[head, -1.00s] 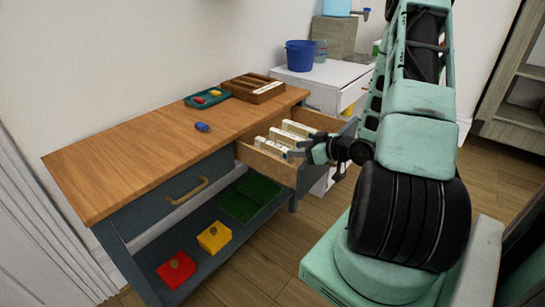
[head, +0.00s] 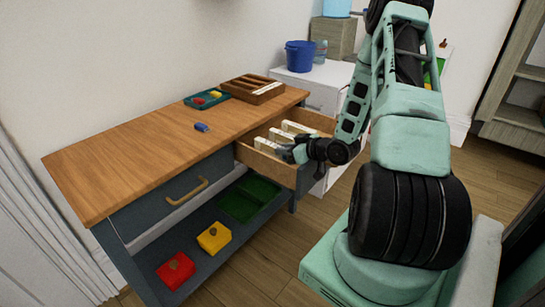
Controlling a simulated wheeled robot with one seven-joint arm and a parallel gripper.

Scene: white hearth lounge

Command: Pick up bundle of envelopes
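Several cream-white bundles that look like envelopes (head: 297,127) lie in the open drawer (head: 247,156) at the right end of the wooden-topped table. The nearest bundle (head: 266,145) is partly covered by my gripper. My gripper (head: 288,152) is low at the drawer's front side, over or against the near bundle. Its fingers are small and dark here, and I cannot tell whether they are open or shut, or whether they touch the bundle.
The tabletop (head: 140,160) holds a blue object (head: 201,127), a teal tray (head: 190,101) and a wooden organizer (head: 232,83). The lower shelf holds a red box (head: 176,270), a yellow box (head: 214,237) and a green tray (head: 268,185). A white cabinet with a blue bucket (head: 299,56) stands behind.

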